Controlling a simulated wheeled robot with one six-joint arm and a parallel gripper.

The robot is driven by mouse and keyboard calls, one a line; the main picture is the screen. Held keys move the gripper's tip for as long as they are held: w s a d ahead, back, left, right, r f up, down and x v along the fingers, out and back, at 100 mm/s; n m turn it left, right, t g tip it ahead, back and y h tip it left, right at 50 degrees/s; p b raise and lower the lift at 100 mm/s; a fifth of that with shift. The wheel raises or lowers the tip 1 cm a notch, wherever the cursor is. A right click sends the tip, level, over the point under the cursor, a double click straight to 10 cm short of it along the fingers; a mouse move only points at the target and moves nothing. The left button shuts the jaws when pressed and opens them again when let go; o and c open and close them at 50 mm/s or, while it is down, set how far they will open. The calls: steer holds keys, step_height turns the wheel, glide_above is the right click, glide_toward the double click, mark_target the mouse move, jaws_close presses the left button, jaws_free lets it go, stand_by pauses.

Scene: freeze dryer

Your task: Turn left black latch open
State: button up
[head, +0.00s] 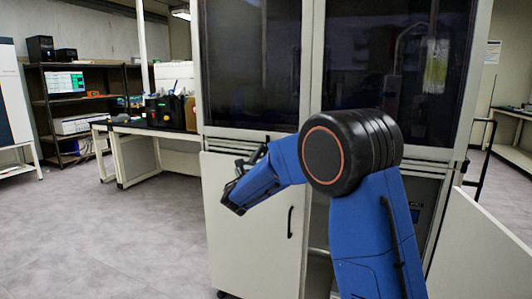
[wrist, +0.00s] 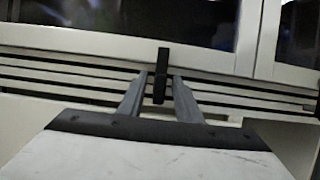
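The black latch (wrist: 163,62) is a narrow upright bar on the pale frame below the dark glass in the wrist view. My gripper (wrist: 161,76) is open, with one finger on each side of the latch. Gaps show between the latch and both fingers, so it is not clamped. In the head view my gripper (head: 252,160) is at the cabinet front, below the left glass door (head: 250,65). The latch cannot be made out clearly there, behind the gripper and arm.
A white lower door (head: 235,240) with a black handle (head: 290,222) is below my gripper. Another white panel (head: 480,245) stands out at the right. Dark slots (wrist: 75,75) run below the frame. A bench (head: 150,130) and shelves (head: 80,105) stand left; the floor there is clear.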

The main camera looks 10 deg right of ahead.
jaws_close()
steer(key=shift+m+g+h, duration=0.3)
steer(key=shift+m, duration=0.3)
steer(key=m+g+h, duration=0.1)
steer(key=m, duration=0.2)
steer(key=m+g, duration=0.1)
steer(key=m, duration=0.1)
steer(key=shift+m+h, duration=0.4)
steer(key=m+g, duration=0.1)
steer(key=m, duration=0.2)
steer(key=m+g+h, duration=0.1)
steer(key=m+g, duration=0.1)
steer(key=m, duration=0.1)
steer(key=shift+f, duration=0.1)
steer(key=m+g, duration=0.1)
steer(key=m, duration=0.1)
steer(key=m+g, duration=0.1)
steer(key=m, duration=0.2)
steer(key=shift+s+d, duration=0.1)
steer(key=shift+d, duration=0.05)
steer(key=shift+f+m+g+y, duration=0.1)
steer(key=shift+m+g+y, duration=0.25)
steer(key=shift+m, duration=0.7)
steer(key=shift+f+m+g+y, duration=0.1)
steer(key=shift+m+g+y, duration=0.2)
steer(key=shift+m, duration=0.75)
